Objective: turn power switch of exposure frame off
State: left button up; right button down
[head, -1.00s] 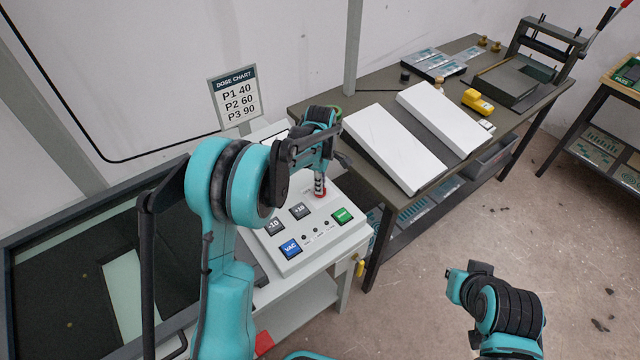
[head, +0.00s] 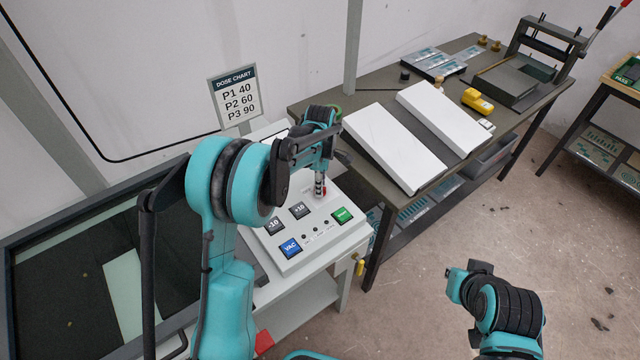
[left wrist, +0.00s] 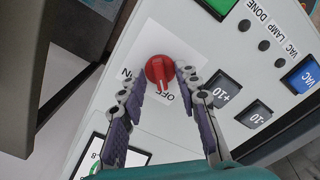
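The power switch is a round red knob (left wrist: 160,72) on the light sloping panel (head: 335,228) of the exposure frame. My left gripper (left wrist: 161,74) is open, with one fingertip on each side of the knob and small gaps between. In the head view the left gripper (head: 320,187) reaches down over the knob (head: 325,192), which the fingers mostly hide. My right arm shows at the lower right, but its gripper is not seen.
The panel also carries a green button (head: 342,215), a blue VAC button (head: 290,248) and black +10 (head: 299,211) and -10 (head: 274,226) buttons. A dose chart (head: 236,97) stands behind. A dark table (head: 375,97) with white sloped boards (head: 395,148) is to the right.

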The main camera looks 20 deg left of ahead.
pick_arm(q)
notch_tip(320, 180, up, 12)
dwell(0.6)
dwell(0.4)
jog(key=s+r+m+t, duration=0.2)
jog(key=s+r+m, duration=0.1)
jog(key=s+m, duration=0.3)
jog(key=s+r+m+t, duration=0.1)
jog(key=s+r+m, duration=0.2)
jog(key=s, duration=0.4)
jog(key=s+f+m+t, duration=0.4)
jog(key=s+m, duration=0.6)
jog(key=s, duration=0.3)
jog(key=shift+f+m, duration=0.3)
jog(key=shift+f, duration=0.3)
jog(key=shift+d, duration=0.1)
